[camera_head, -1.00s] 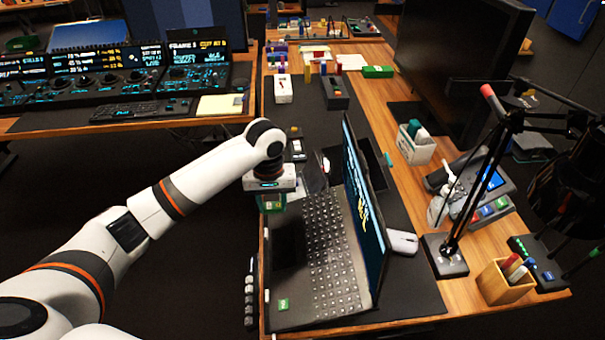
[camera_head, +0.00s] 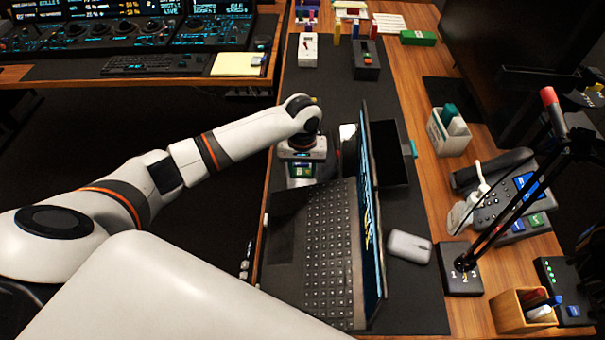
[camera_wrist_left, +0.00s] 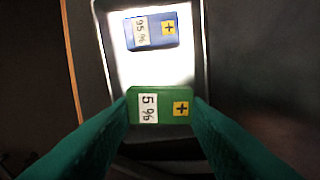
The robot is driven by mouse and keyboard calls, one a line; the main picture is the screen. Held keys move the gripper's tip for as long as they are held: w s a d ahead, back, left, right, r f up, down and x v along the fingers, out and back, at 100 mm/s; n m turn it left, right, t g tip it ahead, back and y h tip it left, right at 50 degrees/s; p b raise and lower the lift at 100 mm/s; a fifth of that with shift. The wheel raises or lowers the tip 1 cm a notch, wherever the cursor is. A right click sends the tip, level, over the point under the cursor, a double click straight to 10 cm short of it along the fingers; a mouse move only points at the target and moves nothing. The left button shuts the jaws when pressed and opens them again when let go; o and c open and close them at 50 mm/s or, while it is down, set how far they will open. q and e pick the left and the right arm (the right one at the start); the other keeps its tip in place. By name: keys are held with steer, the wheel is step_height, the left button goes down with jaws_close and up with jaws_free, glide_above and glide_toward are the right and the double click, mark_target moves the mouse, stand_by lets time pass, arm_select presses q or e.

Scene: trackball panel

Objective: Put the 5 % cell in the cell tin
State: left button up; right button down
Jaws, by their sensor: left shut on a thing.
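The 5 % cell is a green block (camera_wrist_left: 162,106) with a white "5 %" label and a yellow plus mark, in the left wrist view. My left gripper (camera_wrist_left: 163,101) is shut on it, with one green finger at each end. The cell tin (camera_wrist_left: 160,68) is a shiny metal tray below the cell. A blue 95 % cell (camera_wrist_left: 152,31) lies in its far part. The held cell overlaps the tin's near part; its height above the tin's floor is hard to tell. In the head view my left gripper (camera_head: 302,170) is beyond the laptop's left corner. My right gripper is not in view.
An open laptop (camera_head: 330,245) stands close to the gripper, its screen upright on the right. A mouse (camera_head: 409,247), a desk phone (camera_head: 515,205) and a lamp base (camera_head: 460,268) are further right.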

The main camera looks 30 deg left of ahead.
mark_target(302, 174)
arm_select(q)
steer(key=shift+f, duration=1.3)
steer(key=shift+f, duration=0.1)
steer(key=o, duration=0.8)
step_height(302, 174, up, 12)
steer(key=shift+r, duration=0.15)
